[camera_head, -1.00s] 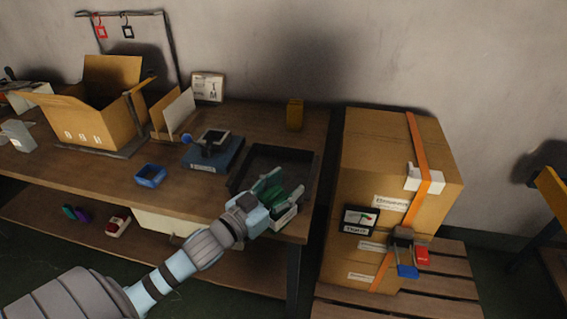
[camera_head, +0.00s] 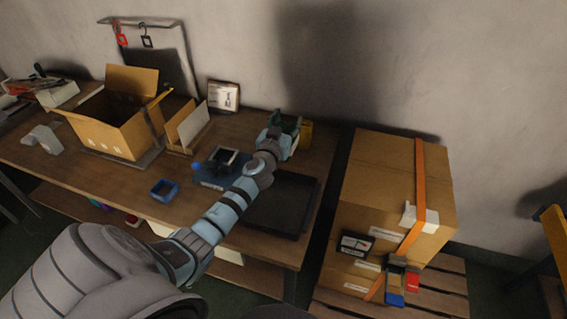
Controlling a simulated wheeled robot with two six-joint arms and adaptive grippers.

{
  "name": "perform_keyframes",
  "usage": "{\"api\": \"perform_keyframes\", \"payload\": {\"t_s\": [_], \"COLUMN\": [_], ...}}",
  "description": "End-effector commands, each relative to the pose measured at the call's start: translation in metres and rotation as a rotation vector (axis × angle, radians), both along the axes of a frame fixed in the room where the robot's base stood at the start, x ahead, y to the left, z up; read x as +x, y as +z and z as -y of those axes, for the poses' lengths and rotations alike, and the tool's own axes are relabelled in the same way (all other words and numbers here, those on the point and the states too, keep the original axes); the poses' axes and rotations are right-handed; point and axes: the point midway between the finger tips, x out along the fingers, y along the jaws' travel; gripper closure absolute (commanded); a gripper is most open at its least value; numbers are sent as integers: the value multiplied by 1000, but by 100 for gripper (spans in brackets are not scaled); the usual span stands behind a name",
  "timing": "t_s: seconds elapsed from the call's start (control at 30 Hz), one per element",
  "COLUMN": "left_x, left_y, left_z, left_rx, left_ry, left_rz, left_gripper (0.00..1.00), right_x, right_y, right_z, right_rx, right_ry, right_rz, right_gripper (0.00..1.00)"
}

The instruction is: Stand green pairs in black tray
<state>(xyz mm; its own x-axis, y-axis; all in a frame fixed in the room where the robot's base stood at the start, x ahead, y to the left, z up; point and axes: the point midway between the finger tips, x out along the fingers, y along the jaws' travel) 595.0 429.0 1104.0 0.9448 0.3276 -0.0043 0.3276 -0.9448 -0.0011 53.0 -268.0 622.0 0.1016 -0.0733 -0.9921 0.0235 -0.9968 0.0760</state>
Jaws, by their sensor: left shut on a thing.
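The black tray (camera_head: 292,222) lies on the right end of the workbench. The part of its floor that shows is bare; my arm covers its left side. My left gripper (camera_head: 283,136) is beyond the tray's far edge, near the back of the bench. It is shut on a dark green item (camera_head: 289,122), probably a green sock pair, mostly hidden by the fingers. I cannot tell whether the item touches the bench. My right gripper is out of view.
A yellow box (camera_head: 306,132) stands just right of the gripper. A large strapped carton (camera_head: 385,190) stands right of the bench.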

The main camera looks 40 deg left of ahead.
Motion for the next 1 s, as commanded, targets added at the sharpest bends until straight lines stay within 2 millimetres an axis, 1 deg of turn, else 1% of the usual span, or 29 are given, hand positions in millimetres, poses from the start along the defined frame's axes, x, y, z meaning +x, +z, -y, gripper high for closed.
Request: {"api": "perform_keyframes", "payload": {"t_s": [0.03, 0.07, 0.1, 0.2, 0.3, 0.43, 0.53, 0.6, 0.67, 0.83, 0.97, 1.0], "left_x": [1, 1, 1, 1, 0, 0, -1, -1, -1, -1, -1, -1], "left_y": [-33, -47, -65, -102, -124, -138, -160, -170, -171, -167, -170, -170], "left_z": [1, 1, 1, 1, 0, 0, -1, -1, -1, -1, -1, -1], "left_rx": [2, 1, 1, 2, 2, 1, 2, 1, 3, 2, 1, 0], "left_ry": [-1, -2, -2, -2, -2, -1, 1, 1, 1, 1, 1, 1], "left_rz": [2, 2, 1, 2, 3, 4, 3, 4, 4, 5, 5, 4], "left_gripper": [98, 98, 99, 99, 99, 99, 99, 99, 99, 99, 99, 49], "right_x": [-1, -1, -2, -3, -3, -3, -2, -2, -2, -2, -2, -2], "right_y": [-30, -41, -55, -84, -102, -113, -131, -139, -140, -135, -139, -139], "right_z": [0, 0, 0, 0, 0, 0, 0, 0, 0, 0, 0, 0], "right_rx": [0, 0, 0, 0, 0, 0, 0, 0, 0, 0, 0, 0], "right_ry": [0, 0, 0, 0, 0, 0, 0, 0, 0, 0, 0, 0], "right_rz": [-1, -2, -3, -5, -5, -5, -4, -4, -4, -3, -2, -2], "right_gripper": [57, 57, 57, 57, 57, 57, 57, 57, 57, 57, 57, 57]}}
